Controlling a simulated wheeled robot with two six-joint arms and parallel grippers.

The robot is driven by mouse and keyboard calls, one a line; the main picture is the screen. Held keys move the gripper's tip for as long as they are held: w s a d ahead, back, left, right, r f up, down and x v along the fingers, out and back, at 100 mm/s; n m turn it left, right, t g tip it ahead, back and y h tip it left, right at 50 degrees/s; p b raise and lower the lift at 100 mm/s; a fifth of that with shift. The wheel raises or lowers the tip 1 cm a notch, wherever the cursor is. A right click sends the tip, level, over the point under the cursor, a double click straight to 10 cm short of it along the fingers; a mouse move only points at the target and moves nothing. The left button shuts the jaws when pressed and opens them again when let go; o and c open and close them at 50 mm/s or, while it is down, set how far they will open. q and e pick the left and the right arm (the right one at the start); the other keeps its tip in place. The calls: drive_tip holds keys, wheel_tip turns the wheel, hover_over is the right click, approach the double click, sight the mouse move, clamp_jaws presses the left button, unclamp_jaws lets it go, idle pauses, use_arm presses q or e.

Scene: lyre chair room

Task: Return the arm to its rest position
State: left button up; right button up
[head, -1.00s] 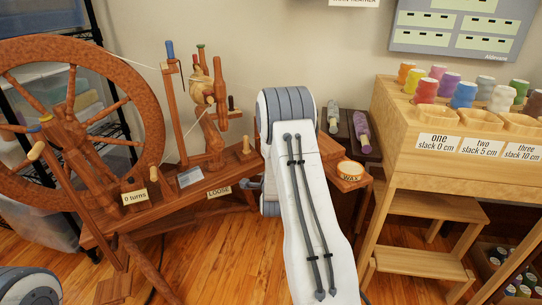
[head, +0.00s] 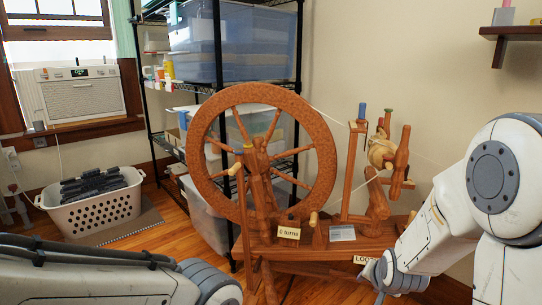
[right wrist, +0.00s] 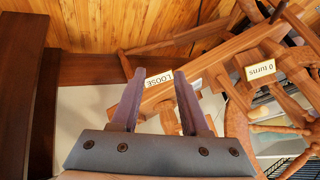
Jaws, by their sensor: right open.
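My right arm comes in from the right in the head view. Its gripper (head: 374,280) is small, dark and partly seen against the front of the spinning wheel's wooden bench. In the right wrist view, the gripper's two fingers (right wrist: 160,98) stand apart with nothing between them. Beyond them is the bench with the "LOOSE" label (right wrist: 159,79). Part of my left arm (head: 90,270) lies across the lower left of the head view, and its gripper is out of sight.
The spinning wheel (head: 205,150) stands close by in the middle, its "0 turns" tag (head: 289,233) in front. A black wire shelf (head: 300,50) with bins is behind it. A white basket (head: 100,210) stands on the floor at left, below the window air conditioner (head: 82,94).

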drive_tip(key=s+a+n+g+y, duration=0.1)
drive_tip(key=s+a+n+g, duration=0.2)
drive_tip(key=s, duration=0.4)
drive_tip(key=s+a+n+g, duration=0.2)
drive_tip(key=s+a+n, duration=0.1)
drive_tip(key=s+n, duration=0.25)
drive_tip(key=s+a+r+n+g+y+p, duration=0.1)
drive_tip(key=s+a+r+n+g+p, duration=0.1)
drive_tip(key=s+a+r+n+p, duration=1)
wheel_tip(320, 180, up, 41)
drive_tip(key=s+a+m+p, duration=0.1)
drive_tip(key=m+p, duration=0.4)
drive_tip(key=p, duration=2.9)
drive_tip(key=shift+s+a+f+m+p, duration=0.15)
drive_tip(key=shift+s+a+m+p, duration=0.2)
drive_tip(key=shift+s, duration=0.2)
